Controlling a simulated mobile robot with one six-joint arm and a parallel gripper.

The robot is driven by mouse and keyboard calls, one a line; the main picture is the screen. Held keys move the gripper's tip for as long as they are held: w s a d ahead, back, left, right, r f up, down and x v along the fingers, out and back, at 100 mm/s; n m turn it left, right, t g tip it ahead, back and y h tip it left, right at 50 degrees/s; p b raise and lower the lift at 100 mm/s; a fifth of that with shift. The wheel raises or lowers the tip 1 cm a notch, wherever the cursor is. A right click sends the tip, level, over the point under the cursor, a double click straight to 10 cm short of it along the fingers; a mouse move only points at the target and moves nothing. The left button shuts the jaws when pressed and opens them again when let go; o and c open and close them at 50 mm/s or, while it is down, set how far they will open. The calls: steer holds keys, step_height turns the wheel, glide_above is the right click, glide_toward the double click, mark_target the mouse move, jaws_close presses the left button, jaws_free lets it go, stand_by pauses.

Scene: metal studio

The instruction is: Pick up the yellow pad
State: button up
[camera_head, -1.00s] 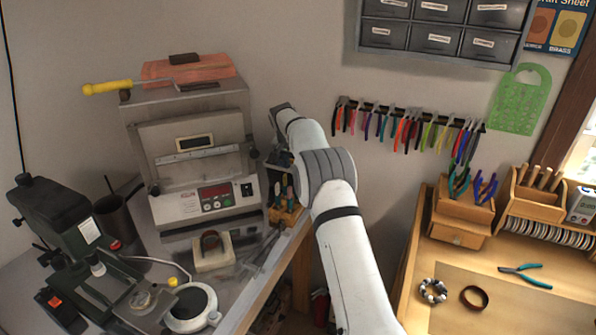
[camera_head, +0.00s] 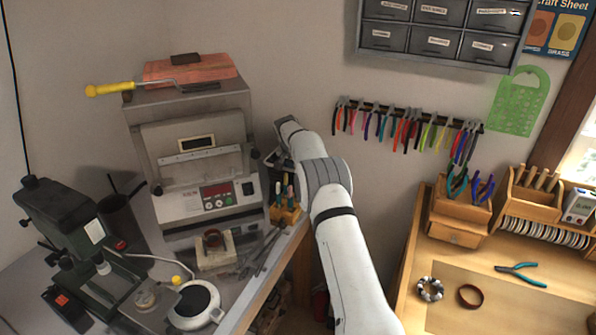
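The pad (camera_head: 217,261) is a small pale-yellow block on the grey workbench, in front of the heating oven. A dark reddish ring-shaped object (camera_head: 212,240) stands on it. My white arm comes up from the lower right and bends left at its far end. My gripper (camera_head: 272,160) is partly visible as dark parts beside the oven's right side, above and right of the pad and apart from it. The arm links hide much of it, so I cannot tell whether its fingers are open or shut.
The oven (camera_head: 210,195) stands behind the pad. Metal tongs (camera_head: 262,250) lie just right of it, with a wooden tool holder (camera_head: 286,214) beyond. A white round pot (camera_head: 194,306) and a dark drill-like machine (camera_head: 62,225) stand left. Another wooden bench (camera_head: 540,315) is at right.

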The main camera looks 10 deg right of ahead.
steer(key=shift+c, duration=0.6)
steer(key=shift+r, duration=0.45)
step_height(320, 180, up, 17)
steer(key=p, duration=0.4)
